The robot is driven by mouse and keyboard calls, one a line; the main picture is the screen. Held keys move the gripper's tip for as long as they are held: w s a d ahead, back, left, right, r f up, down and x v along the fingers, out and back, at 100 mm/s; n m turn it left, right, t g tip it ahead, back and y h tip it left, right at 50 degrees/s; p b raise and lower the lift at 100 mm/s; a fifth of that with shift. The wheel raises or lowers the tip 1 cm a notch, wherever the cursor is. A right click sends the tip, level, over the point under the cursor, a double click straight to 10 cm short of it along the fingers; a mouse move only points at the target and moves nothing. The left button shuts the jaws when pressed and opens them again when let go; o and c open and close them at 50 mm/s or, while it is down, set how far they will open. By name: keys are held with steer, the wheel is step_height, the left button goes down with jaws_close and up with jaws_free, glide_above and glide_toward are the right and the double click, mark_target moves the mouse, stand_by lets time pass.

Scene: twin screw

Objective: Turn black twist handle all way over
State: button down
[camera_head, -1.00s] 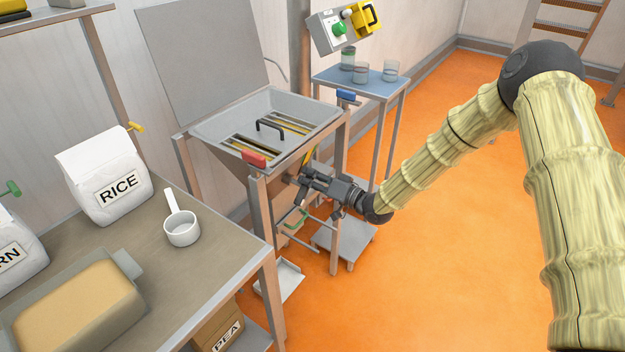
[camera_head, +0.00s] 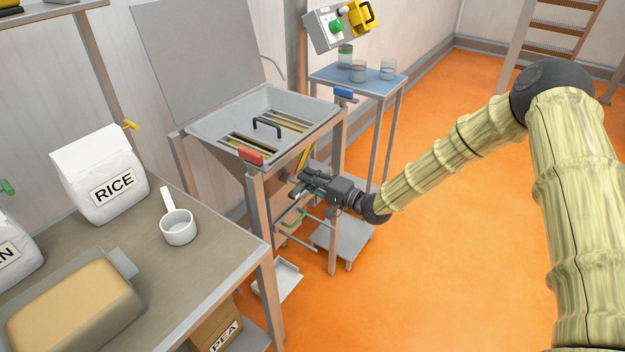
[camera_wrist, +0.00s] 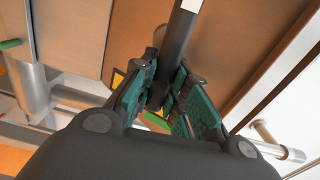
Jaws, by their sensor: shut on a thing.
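The black twist handle (camera_wrist: 176,48) shows in the wrist view as a dark bar running up from between my fingers, with a pale grey end at the top edge. My gripper (camera_wrist: 166,84) is shut on it, with one green-padded finger on each side. In the head view my gripper (camera_head: 304,184) is at the front of the hopper machine, below the hopper's rim (camera_head: 308,143). In that view my fingers mostly hide the handle, and I cannot tell its angle.
Red (camera_head: 250,157) and blue (camera_head: 343,94) handles are on the hopper frame's top. A frame leg (camera_head: 333,245) stands just below my gripper. A table with a rice bag (camera_head: 103,178) and scoop (camera_head: 178,227) is at left. The orange floor (camera_head: 440,230) is clear at right.

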steer(key=shift+a, duration=0.15)
steer(key=c, duration=1.4)
jaws_free()
steer(key=shift+a, duration=0.1)
steer(key=shift+d, duration=0.2)
steer(key=shift+s, duration=0.1)
steer(key=v, duration=1.2)
steer(key=shift+f, duration=0.1)
